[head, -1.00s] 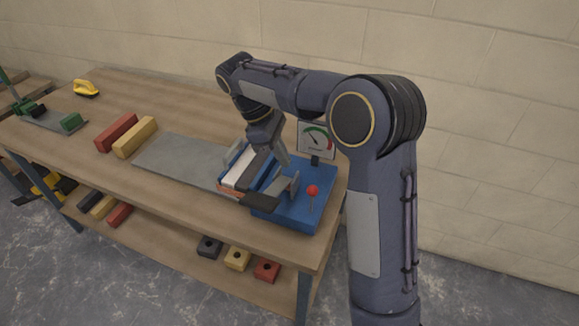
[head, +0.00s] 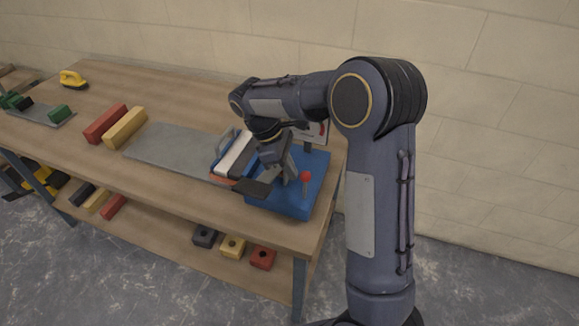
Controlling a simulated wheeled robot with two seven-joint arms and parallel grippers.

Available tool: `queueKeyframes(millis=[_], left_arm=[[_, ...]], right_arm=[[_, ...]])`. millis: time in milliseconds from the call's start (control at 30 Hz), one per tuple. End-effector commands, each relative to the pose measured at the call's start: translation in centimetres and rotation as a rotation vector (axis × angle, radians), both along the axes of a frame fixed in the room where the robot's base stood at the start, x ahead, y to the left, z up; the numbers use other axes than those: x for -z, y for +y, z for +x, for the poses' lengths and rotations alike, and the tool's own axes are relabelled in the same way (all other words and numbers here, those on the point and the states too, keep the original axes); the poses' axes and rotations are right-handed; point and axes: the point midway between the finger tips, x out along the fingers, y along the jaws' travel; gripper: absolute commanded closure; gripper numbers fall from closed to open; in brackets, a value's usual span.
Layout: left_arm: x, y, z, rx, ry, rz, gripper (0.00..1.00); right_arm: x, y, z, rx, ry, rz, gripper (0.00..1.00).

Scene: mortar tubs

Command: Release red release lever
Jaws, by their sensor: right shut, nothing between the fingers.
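The red release lever (head: 305,177) has a round red knob and stands near the right front of a blue fixture base (head: 291,208). My right gripper (head: 289,177) is shut and empty, pointing down just left of the red knob. I cannot tell whether it touches the lever. My right arm comes in from the right and hides part of the fixture. My left gripper is not in view.
A white-topped block (head: 236,154) lies in the fixture's left side. A gauge (head: 322,130) behind is partly hidden by my arm. A grey plate (head: 170,148), a red block (head: 105,124) and a yellow block (head: 126,128) lie left on the bench.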

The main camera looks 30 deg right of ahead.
Motion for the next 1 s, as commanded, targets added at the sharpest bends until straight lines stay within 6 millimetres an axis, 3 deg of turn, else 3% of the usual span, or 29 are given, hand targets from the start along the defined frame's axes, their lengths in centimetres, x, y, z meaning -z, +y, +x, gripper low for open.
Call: queueKeyframes(millis=[667,1000], left_arm=[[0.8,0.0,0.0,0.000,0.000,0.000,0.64],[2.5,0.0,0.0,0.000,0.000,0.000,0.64]], right_arm=[[-0.3,-0.8,-0.9,0.001,-0.082,0.071,1.00],[-0.4,-2.3,-2.6,0.005,-0.226,0.190,1.00]])
